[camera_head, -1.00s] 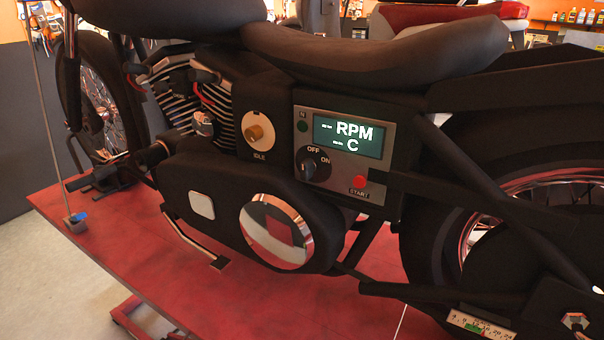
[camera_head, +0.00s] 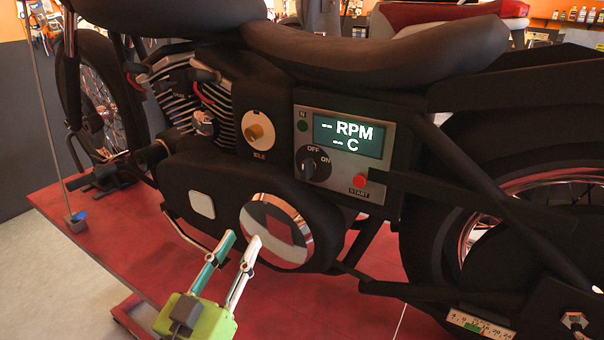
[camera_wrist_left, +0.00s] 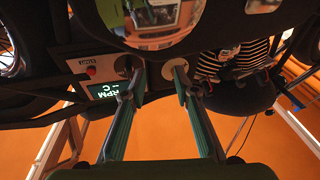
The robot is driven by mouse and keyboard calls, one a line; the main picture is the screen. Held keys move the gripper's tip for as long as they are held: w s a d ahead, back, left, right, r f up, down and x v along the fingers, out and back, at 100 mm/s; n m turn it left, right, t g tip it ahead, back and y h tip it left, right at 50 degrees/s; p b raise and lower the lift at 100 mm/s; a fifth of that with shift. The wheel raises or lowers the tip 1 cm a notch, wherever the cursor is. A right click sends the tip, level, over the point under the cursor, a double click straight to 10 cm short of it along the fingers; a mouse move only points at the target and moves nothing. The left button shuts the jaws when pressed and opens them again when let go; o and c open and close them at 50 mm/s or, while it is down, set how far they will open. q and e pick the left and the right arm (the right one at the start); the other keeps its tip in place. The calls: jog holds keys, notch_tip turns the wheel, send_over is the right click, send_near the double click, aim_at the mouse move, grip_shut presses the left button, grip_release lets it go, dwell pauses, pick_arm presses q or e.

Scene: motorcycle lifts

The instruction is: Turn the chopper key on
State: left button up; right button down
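The chopper's control panel (camera_head: 342,194) is on the bike's side below the seat. Its black key knob (camera_head: 313,163) sits beside the OFF and ON labels; I cannot clearly tell which one it points to. The lit display (camera_head: 350,136) reads dashes, RPM and C. My left gripper (camera_head: 241,239) is below and left of the knob, in front of the round chrome cover. Its two fingers are apart with nothing between them. In the left wrist view the panel appears upside down, left of the open fingers (camera_wrist_left: 155,86). My right gripper is not in view.
A red START button (camera_head: 360,181) is below right of the knob. A brass IDLE knob (camera_head: 255,132) is left of the panel. The round chrome cover (camera_head: 277,232) and the red lift platform (camera_head: 120,250) are close to my gripper. A dark frame bar (camera_head: 430,195) runs right of the panel.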

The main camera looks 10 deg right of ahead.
aim_at(303, 173)
pick_arm(q)
jog(key=s+d+r+m+g+h, duration=0.1)
jog(key=s+d+r+m+h, duration=0.15)
jog(key=d+r+h, duration=0.2)
jog(key=shift+m, duration=0.35)
jog(key=p+x, duration=0.4)
jog(key=x, duration=0.8)
jog(key=shift+w+d+r, duration=0.1)
jog(key=shift+w, duration=0.1)
jog(key=shift+w+d+r+p, duration=0.1)
jog(key=shift+w+d+p, duration=0.2)
jog(key=shift+w+d, duration=0.05)
grip_shut()
